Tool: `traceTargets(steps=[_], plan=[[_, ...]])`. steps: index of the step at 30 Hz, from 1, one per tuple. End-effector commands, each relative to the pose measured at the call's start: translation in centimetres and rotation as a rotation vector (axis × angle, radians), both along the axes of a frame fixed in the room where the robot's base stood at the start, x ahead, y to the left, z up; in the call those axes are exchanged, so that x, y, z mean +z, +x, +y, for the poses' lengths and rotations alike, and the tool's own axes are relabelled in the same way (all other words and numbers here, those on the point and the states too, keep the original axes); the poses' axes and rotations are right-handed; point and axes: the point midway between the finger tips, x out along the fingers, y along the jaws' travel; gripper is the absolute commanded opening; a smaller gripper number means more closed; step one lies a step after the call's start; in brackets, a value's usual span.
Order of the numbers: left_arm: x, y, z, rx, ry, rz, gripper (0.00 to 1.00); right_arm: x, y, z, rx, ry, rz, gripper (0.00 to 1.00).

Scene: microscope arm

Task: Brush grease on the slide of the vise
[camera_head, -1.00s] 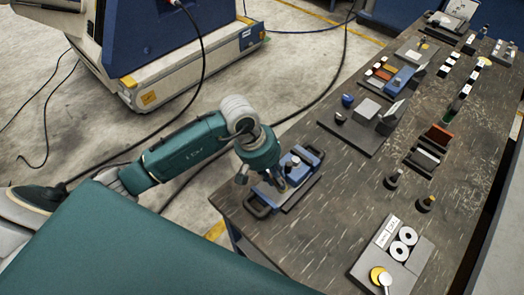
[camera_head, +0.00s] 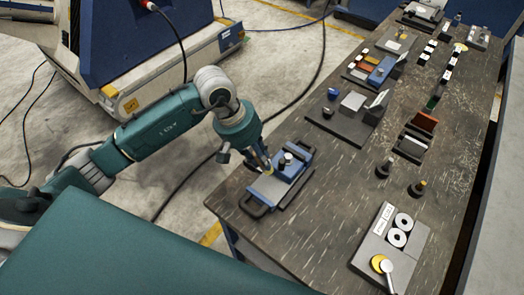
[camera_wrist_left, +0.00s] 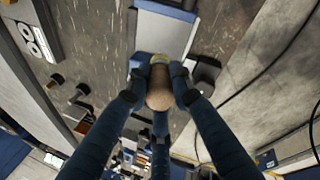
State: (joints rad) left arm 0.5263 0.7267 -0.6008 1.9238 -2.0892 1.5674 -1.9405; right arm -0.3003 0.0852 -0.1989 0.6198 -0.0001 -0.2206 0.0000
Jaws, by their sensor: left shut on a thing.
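The vise (camera_head: 293,172) is a blue frame with a grey flat slide (camera_head: 268,190), lying at the near left corner of the table. The slide also shows at the top of the left wrist view (camera_wrist_left: 163,33). My left gripper (camera_head: 266,167) is over the vise, fingers pointing down. In the left wrist view my left gripper (camera_wrist_left: 160,88) is shut on a rounded tan-brown thing (camera_wrist_left: 159,92), apparently the brush handle, with a yellowish part beyond it. The brush tip is hidden, so I cannot tell whether it touches the slide. My right gripper is not in view.
The dark table (camera_head: 330,215) holds a grey tray (camera_head: 405,262) with white rings and a yellow disc at the near right. Two dark posts (camera_head: 384,168) stand in mid-table. Blocks and fixtures line the far part. The table's left edge is close to the vise.

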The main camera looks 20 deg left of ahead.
Motion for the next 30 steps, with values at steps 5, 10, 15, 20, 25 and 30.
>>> traceTargets(steps=[5,10,15,20,25,30], plan=[[1.8,0.2,0.4,0.005,0.001,-0.002,0.0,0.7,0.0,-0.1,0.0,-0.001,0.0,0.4],[2.6,0.3,0.5,0.009,0.001,-0.001,0.0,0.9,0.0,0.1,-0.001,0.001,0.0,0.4],[2.6,0.3,0.5,0.01,0.001,0.0,0.0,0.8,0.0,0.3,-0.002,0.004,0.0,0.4],[2.6,0.3,0.5,0.01,0.0,-0.001,0.0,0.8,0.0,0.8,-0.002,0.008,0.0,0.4],[2.6,0.3,0.5,0.009,0.0,0.0,0.0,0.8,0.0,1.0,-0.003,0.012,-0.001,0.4],[2.6,0.3,0.5,0.009,0.0,0.0,0.0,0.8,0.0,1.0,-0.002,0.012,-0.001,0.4]])
